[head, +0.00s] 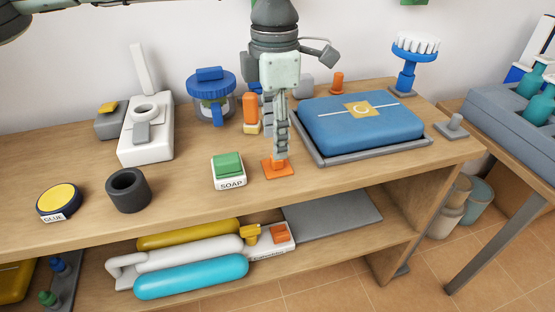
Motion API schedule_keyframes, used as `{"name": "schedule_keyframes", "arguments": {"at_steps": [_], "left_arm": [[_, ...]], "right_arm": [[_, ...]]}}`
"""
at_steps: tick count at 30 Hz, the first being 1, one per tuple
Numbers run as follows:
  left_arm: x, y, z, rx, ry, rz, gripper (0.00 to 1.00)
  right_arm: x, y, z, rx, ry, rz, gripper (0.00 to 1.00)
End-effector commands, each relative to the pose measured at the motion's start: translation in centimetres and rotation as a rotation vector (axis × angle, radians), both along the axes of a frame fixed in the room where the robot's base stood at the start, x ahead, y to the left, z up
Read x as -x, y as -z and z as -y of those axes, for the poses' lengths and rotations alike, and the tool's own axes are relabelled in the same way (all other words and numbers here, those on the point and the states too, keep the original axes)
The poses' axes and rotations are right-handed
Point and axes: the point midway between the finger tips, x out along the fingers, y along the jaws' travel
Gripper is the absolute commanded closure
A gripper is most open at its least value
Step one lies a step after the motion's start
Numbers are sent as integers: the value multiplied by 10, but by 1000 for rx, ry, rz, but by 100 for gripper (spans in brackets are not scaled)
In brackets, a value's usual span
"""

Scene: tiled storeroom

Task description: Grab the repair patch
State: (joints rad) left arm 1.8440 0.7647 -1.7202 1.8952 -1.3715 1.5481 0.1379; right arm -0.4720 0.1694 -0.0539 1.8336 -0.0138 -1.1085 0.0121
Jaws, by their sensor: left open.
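A flat orange square piece (267,170), which looks like the repair patch, lies on the wooden workbench (340,180). Its raised middle is partly hidden by my fingers. My left gripper (281,153) points straight down over this piece, its fingertips at or just above it. It is open, though its fingers overlap in this view. I cannot tell whether they touch the piece. My right gripper is not in view.
A soap block (228,172) stands left of the gripper. A blue pack (360,125) on a grey tray (375,153) is close on the right. Behind are an orange bottle (250,107) and blue-lidded jar (211,88). Bare bench lies in front.

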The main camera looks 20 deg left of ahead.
Motion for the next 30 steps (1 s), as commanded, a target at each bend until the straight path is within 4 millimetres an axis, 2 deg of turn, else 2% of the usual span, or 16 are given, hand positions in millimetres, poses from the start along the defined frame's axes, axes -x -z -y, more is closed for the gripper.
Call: {"name": "schedule_keyframes", "arguments": {"at_steps": [7, 16, 27, 30], "left_arm": [[1, 34, 2, -2, 1, -1, 55], [1, 39, 3, 1, 1, 1, 55], [0, 39, 3, 0, 0, 0, 100], [0, 39, 3, 1, 0, 1, 100]], "right_arm": [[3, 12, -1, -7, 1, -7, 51], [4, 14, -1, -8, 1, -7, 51], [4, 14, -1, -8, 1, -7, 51], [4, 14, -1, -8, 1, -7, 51]]}}
